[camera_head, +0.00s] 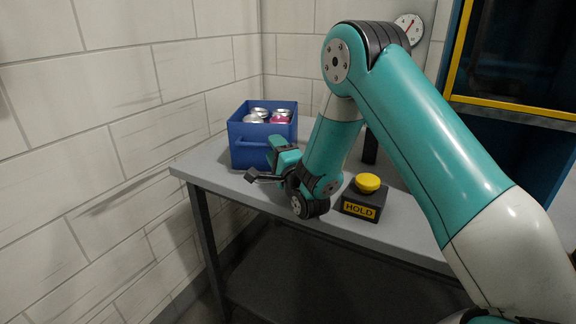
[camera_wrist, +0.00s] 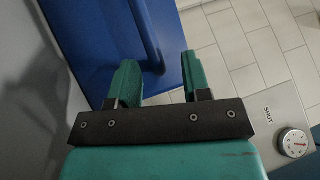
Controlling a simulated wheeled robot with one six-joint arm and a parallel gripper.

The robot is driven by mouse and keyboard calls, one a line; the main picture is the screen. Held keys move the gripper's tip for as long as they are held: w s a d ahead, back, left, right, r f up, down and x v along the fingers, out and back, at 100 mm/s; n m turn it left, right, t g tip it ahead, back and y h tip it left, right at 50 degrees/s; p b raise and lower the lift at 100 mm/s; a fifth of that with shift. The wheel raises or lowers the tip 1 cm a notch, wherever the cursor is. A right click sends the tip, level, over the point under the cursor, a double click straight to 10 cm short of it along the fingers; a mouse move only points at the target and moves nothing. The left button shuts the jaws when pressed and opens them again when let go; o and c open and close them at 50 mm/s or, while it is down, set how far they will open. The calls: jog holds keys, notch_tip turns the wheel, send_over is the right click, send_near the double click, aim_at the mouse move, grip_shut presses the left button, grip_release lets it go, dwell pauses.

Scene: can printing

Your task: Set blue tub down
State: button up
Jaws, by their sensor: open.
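The blue tub (camera_head: 243,157) stands upright on the left end of the grey table in the head view, with several cans inside. It has a bar handle on its front side. In the wrist view the tub (camera_wrist: 92,30) fills the upper left, and its handle (camera_wrist: 147,38) runs down to the space between my fingers. My gripper (camera_wrist: 161,75) is open, with teal fingers apart. In the head view my gripper (camera_head: 268,163) is low, just in front of the tub. I cannot tell whether a finger touches the handle.
The grey table (camera_head: 216,177) has a free strip at its front left edge. A black box marked HOLD with a yellow button (camera_head: 368,183) stands right of my wrist. A round gauge (camera_head: 408,28) is on the back wall. A brick wall borders the left.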

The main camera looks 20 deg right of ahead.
jog(key=b+v, duration=0.2)
jog(key=v, duration=0.8)
jog(key=shift+s+a, duration=0.1)
jog(key=a+n+g, duration=0.1)
jog(key=a+r+n+g, duration=0.1)
jog(key=shift+w+a+g+y, duration=0.1)
jog(key=shift+w+g+y, duration=0.2)
jog(key=shift+w+y, duration=0.1)
jog(key=s+a+r+n+g+y, duration=0.2)
jog(key=s+a+n+g+y, duration=0.2)
jog(key=s+a+n+g, duration=0.7)
jog(key=s+r+n+g, duration=0.1)
jog(key=s+n+g, duration=0.2)
jog(key=s+n, duration=0.3)
jog(key=s+d+r+n+g+h, duration=0.1)
jog(key=s+n+g, duration=0.3)
jog(key=s, duration=0.9)
jog(key=shift+d+r+n, duration=0.2)
jog(key=shift+r+n, duration=0.6)
jog(key=shift+n, duration=0.2)
